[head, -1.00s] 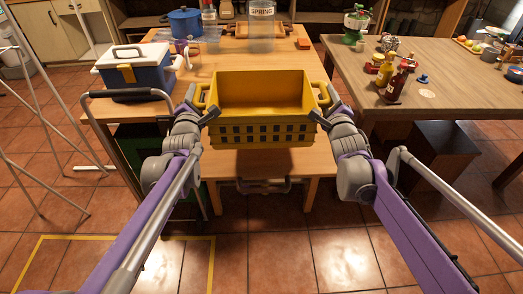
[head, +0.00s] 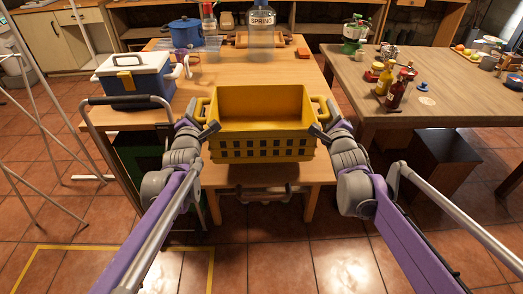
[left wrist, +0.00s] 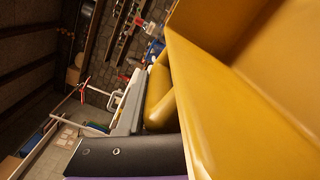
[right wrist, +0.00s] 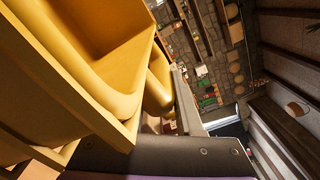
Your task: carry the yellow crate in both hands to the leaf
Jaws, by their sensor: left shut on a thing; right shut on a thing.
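The yellow crate (head: 265,125) is upright and looks empty in the head view, over the near end of the wooden table. My left gripper (head: 208,130) is shut on the crate's left handle, and my right gripper (head: 320,131) is shut on its right handle. The crate's yellow wall also fills much of the left wrist view (left wrist: 235,115) and the right wrist view (right wrist: 60,60). A pale wooden board (head: 270,175) shows below the crate at the table's near end; it may be the leaf. The crate hides much of it, and I cannot tell whether they touch.
A blue-and-white cooler (head: 133,78) stands on the table's left side. A blue pot (head: 186,33) and a large labelled bottle (head: 262,22) stand farther back. A second table (head: 440,115) on the right holds bottles. The table top (head: 255,70) just behind the crate is clear.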

